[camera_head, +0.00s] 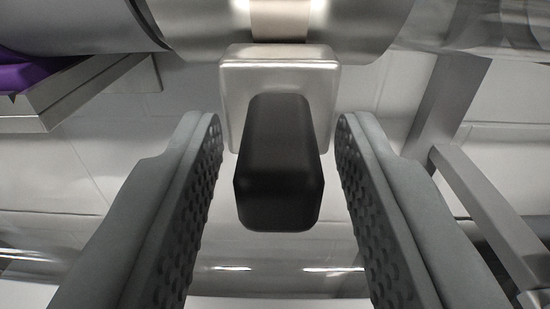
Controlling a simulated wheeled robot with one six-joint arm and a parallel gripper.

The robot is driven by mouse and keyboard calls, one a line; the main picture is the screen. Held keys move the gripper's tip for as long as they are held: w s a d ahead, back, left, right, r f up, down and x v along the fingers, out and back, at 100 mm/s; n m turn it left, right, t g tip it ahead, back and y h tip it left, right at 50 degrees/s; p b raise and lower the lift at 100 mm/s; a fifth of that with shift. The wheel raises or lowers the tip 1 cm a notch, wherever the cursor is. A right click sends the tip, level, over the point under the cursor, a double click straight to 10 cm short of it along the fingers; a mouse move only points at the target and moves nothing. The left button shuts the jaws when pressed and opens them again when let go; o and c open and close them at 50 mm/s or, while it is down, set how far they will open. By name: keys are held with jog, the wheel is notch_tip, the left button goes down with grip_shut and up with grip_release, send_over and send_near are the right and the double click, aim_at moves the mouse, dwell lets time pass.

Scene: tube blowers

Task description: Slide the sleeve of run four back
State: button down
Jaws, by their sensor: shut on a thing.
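A metal sleeve (190,25) lies around a horizontal run of pipe across the top of the view. A pale beige band (280,20) runs around its middle. A silver block (235,75) sits under the band, with a black rounded grip (278,165) sticking out from it toward me. My gripper (280,135) has one grey, studded finger on each side of this handle. The fingertips meet the sides of the silver block, and the black grip sits between the fingers with narrow gaps beside it. No run number is visible.
A grey pipe (70,28) continues left of the sleeve, and a clear tube (470,30) continues right. A metal bracket or tray edge with something purple (30,75) is at the left. Metal frame bars (485,210) stand at the right. A pale tiled wall lies behind.

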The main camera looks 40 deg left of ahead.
jog(key=shift+w+d+r, duration=0.1)
jog(key=shift+d, duration=0.05)
jog(key=c, duration=1.3)
grip_release()
jog(key=shift+d, duration=0.1)
jog(key=v, duration=1.7)
